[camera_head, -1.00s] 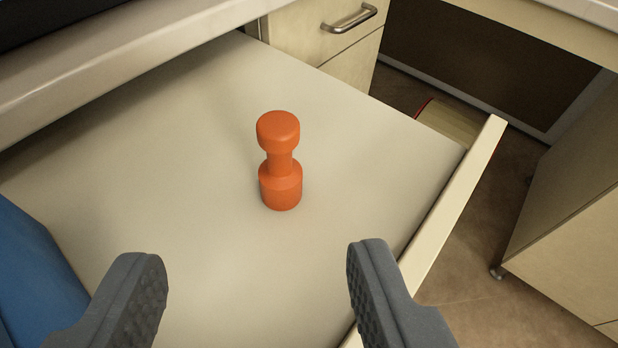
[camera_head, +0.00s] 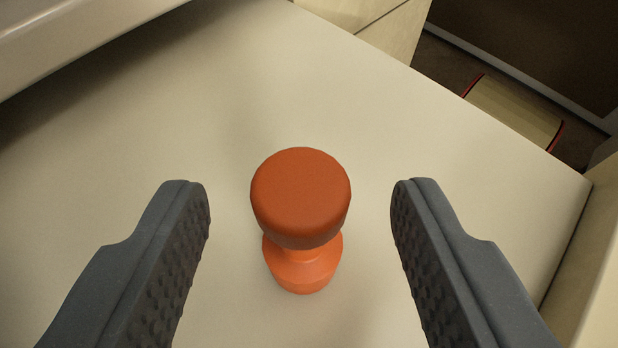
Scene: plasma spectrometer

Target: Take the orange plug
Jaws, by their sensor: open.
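The orange plug (camera_head: 300,195) stands upright on the pale surface of a drawer or tray (camera_head: 150,130). It has a wide round head, a narrow neck and a wider base, seen from above. My gripper (camera_head: 300,190) is open, with one dark grey ridged finger to the left of the plug and one to the right. The plug's head shows between the fingertips with a clear gap on both sides. Neither finger touches it.
A raised pale wall (camera_head: 590,270) edges the surface at the right. A light ledge (camera_head: 70,35) runs across the upper left. Beyond the far edge are a cabinet front (camera_head: 385,25) and a red-edged object (camera_head: 515,112) lower down. The surface around the plug is clear.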

